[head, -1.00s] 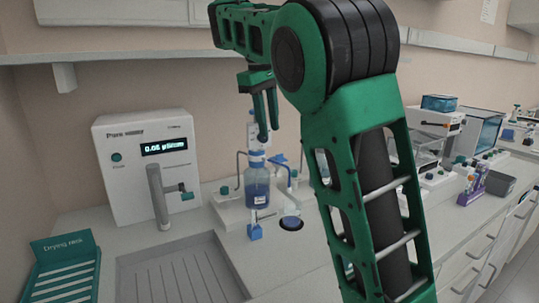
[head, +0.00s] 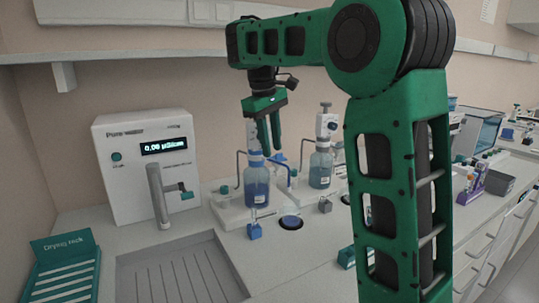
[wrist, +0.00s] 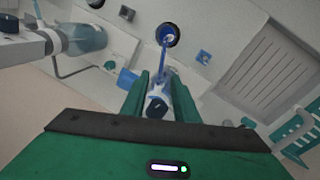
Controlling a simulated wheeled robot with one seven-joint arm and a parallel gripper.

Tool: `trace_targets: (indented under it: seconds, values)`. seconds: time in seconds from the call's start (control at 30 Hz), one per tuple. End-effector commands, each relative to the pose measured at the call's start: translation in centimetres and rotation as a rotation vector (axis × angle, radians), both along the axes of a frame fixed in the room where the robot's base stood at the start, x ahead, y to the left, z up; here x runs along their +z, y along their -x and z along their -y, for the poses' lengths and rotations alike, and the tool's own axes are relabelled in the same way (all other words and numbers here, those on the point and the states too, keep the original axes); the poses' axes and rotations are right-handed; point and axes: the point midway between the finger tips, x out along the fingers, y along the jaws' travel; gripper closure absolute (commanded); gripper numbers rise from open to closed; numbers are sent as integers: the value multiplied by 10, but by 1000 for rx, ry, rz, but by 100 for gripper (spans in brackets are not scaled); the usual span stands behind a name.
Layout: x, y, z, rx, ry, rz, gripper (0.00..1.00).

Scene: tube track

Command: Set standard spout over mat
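A dispenser bottle of blue liquid (head: 257,187) stands upright on a white base. My gripper (head: 268,150) points down right above this bottle's head. In the wrist view my gripper (wrist: 161,78) is open, with its fingers either side of the bottle's top. I cannot tell whether they touch it.
A second dispenser bottle (head: 321,170) stands close on the right; it shows in the wrist view (wrist: 85,39). A pure water unit (head: 145,165) stands left, behind a grey sink (head: 180,275) and a drying rack (head: 62,270). A blue tag-like block (head: 254,231) is in front of the bottle.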

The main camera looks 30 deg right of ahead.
Motion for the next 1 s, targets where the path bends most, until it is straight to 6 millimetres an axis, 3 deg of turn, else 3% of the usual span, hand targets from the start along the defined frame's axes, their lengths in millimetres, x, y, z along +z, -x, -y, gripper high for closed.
trace_targets:
  seconds: [0.3, 0.7, 0.8, 0.83, 1.0]
  values:
    - [-25, -1, 6, -1, 0, -1, 73]
    - [-30, -2, 5, -1, -1, 0, 73]
    - [-30, -2, 5, 0, -1, 0, 97]
    - [-30, -2, 5, 0, -1, 0, 100]
    - [-30, -2, 5, 0, 0, 0, 100]
